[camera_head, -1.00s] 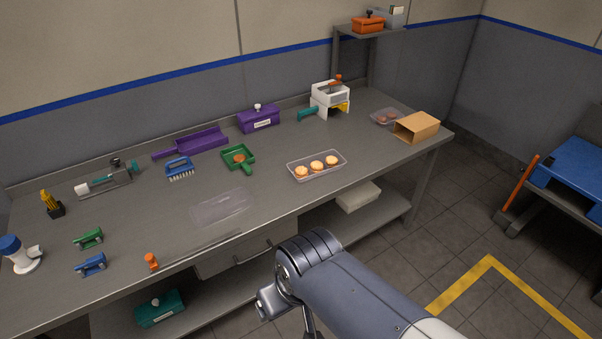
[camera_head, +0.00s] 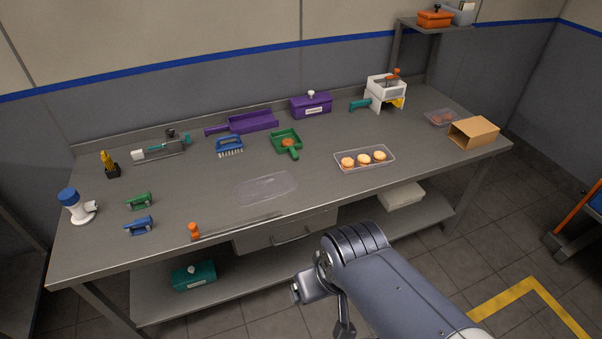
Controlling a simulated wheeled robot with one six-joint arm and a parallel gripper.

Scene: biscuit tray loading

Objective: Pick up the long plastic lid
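The long plastic lid (camera_head: 266,188) is clear and flat. It lies on the steel table (camera_head: 330,205) near the front edge, left of the clear tray (camera_head: 341,165) that holds several round biscuits (camera_head: 364,159). My arm reaches in from the lower right, in front of the table and apart from the lid. The end of my arm shows at the bottom middle, but the gripper's fingertips cannot be made out. Nothing is seen touching the lid.
Behind the lid lie a green scoop (camera_head: 286,141) and a blue brush (camera_head: 229,146). An orange-handled tool (camera_head: 195,231) lies along the front edge. A cardboard box (camera_head: 473,133) stands at the right end. The table right around the lid is clear.

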